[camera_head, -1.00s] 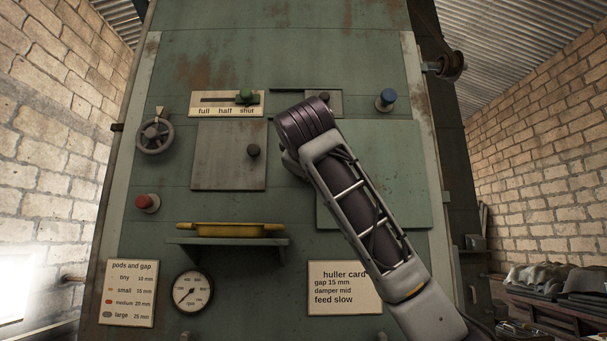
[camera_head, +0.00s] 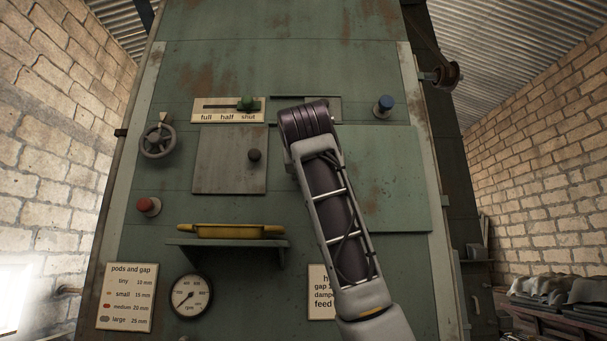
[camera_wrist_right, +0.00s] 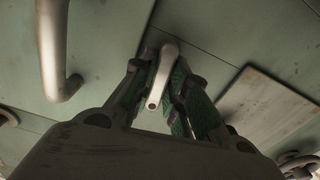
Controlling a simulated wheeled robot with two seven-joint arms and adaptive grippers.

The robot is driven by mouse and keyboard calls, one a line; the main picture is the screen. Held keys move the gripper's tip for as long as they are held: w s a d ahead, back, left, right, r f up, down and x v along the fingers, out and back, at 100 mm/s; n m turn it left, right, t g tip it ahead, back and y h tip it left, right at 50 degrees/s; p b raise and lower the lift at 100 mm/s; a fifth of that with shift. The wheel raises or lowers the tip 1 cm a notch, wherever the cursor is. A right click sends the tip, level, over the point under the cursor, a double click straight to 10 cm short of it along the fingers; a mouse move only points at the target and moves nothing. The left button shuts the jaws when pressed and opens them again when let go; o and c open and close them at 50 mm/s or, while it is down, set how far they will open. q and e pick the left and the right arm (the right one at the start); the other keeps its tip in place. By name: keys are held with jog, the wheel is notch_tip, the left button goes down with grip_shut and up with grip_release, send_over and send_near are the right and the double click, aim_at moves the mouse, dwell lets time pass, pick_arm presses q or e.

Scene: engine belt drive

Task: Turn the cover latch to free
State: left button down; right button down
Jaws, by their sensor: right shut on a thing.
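The latch (camera_wrist_right: 163,75) is a pale grey lever in the right wrist view. Its near end hangs down and slightly left, between the fingers of my right gripper (camera_wrist_right: 156,72), which is shut on it; the green pads lie along its sides. In the head view my right arm hides the gripper and latch; only part of a small grey plate (camera_head: 334,103) shows behind the wrist. The large green cover panel (camera_head: 395,185) lies flat on the machine front, partly behind my arm. My left gripper is not in view.
A pale curved bar (camera_wrist_right: 52,60) stands out left of the gripper in the wrist view.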

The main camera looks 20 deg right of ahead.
jog(key=shift+f+m, duration=0.1)
jog(key=shift+m, duration=0.5)
jog(key=c, duration=1.4)
grip_release()
jog(key=shift+s, duration=0.1)
jog(key=shift+v, duration=5.9)
